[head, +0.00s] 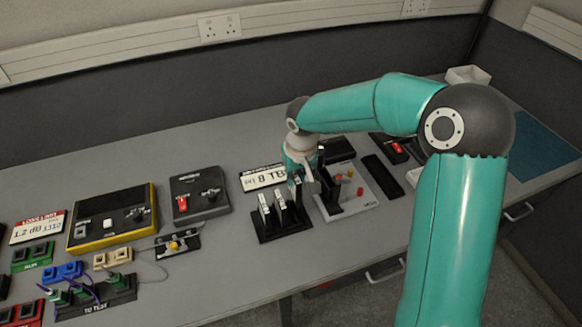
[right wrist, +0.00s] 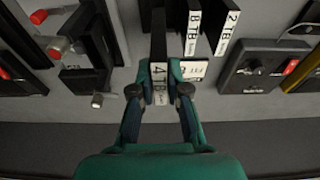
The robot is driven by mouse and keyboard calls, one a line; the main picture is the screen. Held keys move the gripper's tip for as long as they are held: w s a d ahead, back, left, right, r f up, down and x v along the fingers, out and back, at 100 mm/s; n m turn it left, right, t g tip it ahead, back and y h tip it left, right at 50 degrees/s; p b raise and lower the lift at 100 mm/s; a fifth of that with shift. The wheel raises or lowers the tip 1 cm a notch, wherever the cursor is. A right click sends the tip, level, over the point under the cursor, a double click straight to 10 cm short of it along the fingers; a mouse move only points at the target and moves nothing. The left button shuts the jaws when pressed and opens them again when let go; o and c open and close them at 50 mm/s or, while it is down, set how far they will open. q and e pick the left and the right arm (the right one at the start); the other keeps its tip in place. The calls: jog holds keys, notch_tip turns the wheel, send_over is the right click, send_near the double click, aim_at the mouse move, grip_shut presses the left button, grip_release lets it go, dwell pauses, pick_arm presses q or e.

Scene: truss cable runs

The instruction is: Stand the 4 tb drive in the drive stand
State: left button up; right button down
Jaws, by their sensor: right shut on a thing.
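The 4 TB drive (right wrist: 158,85) is a thin black slab with a white label on its edge. In the right wrist view it is upright between the two fingers of my right gripper (right wrist: 160,92), which is shut on it. In the head view my right gripper (head: 303,180) is over the right end of the black drive stand (head: 272,238), partly covering the drive. The 8 TB drive (right wrist: 192,28) and the 2 TB drive (right wrist: 227,28) stand beside it, apart. I cannot tell whether the held drive's lower edge is in a slot. My left gripper is not in view.
A white 8 TB display (head: 263,177) lies behind the stand. A grey panel with coloured knobs (head: 368,196) is close on the right. A black switch box (head: 200,190) and a yellow-edged box (head: 112,217) are to the left. Bare table lies in front of the stand.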

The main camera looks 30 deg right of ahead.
jog(key=shift+s+d+f+b, duration=0.15)
jog(key=shift+f+b, duration=1.1)
jog(key=shift+f, duration=0.85)
jog(key=shift+s+b, duration=0.1)
jog(key=shift+b, duration=0.35)
jog(key=shift+f, duration=0.1)
jog(key=shift+f+b, duration=0.5)
jog(key=shift+b, duration=0.25)
jog(key=shift+f, duration=0.15)
jog(key=shift+f+b, duration=0.45)
jog(key=shift+b, duration=0.2)
jog(key=shift+f, duration=0.1)
jog(key=shift+f+b, duration=0.5)
jog(key=shift+b, duration=0.15)
